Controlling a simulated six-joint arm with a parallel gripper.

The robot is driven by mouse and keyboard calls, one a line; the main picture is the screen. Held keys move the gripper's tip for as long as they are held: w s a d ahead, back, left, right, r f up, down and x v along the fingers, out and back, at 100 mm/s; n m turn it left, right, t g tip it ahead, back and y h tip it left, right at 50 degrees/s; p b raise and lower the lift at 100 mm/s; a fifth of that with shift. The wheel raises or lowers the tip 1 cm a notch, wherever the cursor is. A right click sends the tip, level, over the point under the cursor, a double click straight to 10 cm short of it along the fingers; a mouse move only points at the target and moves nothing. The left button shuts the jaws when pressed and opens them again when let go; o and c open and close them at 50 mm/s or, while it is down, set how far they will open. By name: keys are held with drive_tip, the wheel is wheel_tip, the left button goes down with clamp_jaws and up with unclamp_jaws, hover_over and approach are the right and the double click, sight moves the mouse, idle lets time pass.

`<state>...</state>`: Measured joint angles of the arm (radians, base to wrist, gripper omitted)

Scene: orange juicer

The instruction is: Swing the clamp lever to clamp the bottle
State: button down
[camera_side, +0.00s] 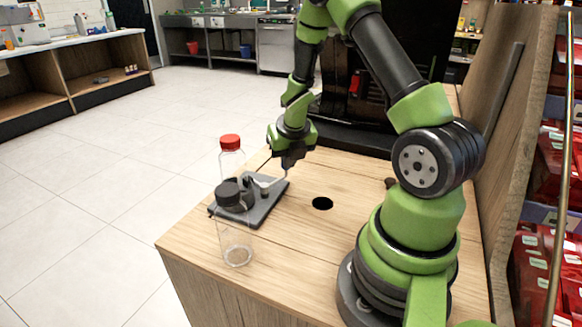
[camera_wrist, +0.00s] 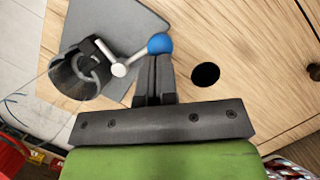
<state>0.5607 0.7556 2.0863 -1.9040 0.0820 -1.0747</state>
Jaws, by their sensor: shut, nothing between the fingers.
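The clamp lever's blue ball knob (camera_wrist: 159,44) sits right at my gripper's fingertips (camera_wrist: 156,60) in the wrist view. Its pale metal arm (camera_wrist: 130,62) runs left to a dark round clamp part (camera_wrist: 82,75). My gripper (camera_side: 288,167) is shut and empty, its tips touching or very near the knob. In the side view, the grey clamp plate (camera_side: 270,203) lies on the wooden top. A clear bottle with a red cap (camera_side: 230,142) stands upright at the plate. The knob is hidden there.
A round black hole (camera_side: 322,203) in the wooden top (camera_side: 290,255) lies right of the plate; it also shows in the wrist view (camera_wrist: 205,74). The wooden top's left edge is close to the bottle. A tall wooden panel (camera_side: 505,100) stands at right.

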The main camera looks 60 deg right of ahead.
drive_tip(key=shift+w+d+n, duration=0.25)
drive_tip(key=shift+w+n, duration=0.15)
drive_tip(key=shift+n, duration=0.6)
drive_tip(key=shift+w+d+n+t+y, duration=0.15)
drive_tip(key=shift+n+y, duration=0.15)
drive_tip(key=shift+n, duration=0.25)
drive_tip(key=shift+w+n+t+y, duration=0.15)
drive_tip(key=shift+n+y, duration=0.15)
drive_tip(key=shift+n, duration=0.25)
drive_tip(key=v, duration=1)
